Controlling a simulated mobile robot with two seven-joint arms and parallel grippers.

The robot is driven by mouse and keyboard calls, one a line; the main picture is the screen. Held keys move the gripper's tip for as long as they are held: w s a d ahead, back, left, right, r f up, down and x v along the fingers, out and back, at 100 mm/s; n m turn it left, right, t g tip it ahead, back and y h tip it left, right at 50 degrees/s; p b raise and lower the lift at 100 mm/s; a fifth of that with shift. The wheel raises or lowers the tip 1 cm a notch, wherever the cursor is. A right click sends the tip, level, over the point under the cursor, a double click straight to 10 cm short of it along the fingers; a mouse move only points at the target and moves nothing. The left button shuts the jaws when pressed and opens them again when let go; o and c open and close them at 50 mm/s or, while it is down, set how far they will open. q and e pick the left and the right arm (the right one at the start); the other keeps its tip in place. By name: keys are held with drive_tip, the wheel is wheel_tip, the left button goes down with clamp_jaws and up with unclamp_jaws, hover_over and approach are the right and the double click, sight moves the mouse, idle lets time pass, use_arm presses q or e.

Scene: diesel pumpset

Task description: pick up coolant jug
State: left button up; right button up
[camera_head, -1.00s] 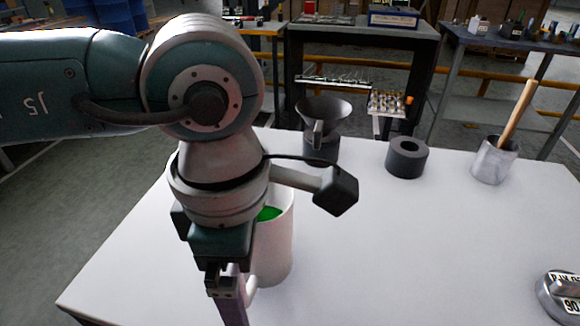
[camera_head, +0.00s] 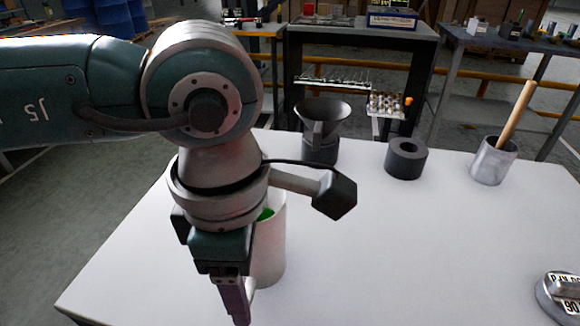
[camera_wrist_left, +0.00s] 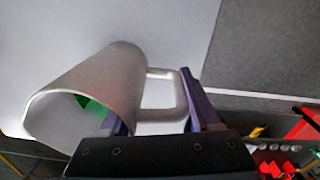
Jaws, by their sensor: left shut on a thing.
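The coolant jug (camera_head: 270,245) is a pale grey-white cylinder with green liquid inside, upright at the left part of the white table. It is partly hidden behind my left wrist in the head view. In the left wrist view the jug (camera_wrist_left: 95,85) shows its open rim, green inside and a loop handle (camera_wrist_left: 163,98). My left gripper (camera_head: 235,300) points down at the jug's near-left side. In the left wrist view the left gripper (camera_wrist_left: 155,110) has a purple finger on each side of the handle and is shut on it. I cannot tell whether the jug is off the table.
On the white table (camera_head: 400,250) stand a dark funnel (camera_head: 322,115), a dark ring (camera_head: 407,158), a metal cup (camera_head: 494,162) with a wooden handle in it, and a round metal part (camera_head: 562,295) at the right edge. The table's middle is clear.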

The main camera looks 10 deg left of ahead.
use_arm(q)
clamp_jaws()
drive_tip(key=shift+r, duration=0.15)
wheel_tip(320, 180, up, 20)
drive_tip(key=shift+f, duration=0.2)
idle(1.2)
drive_tip(key=shift+r, duration=0.1)
idle(2.9)
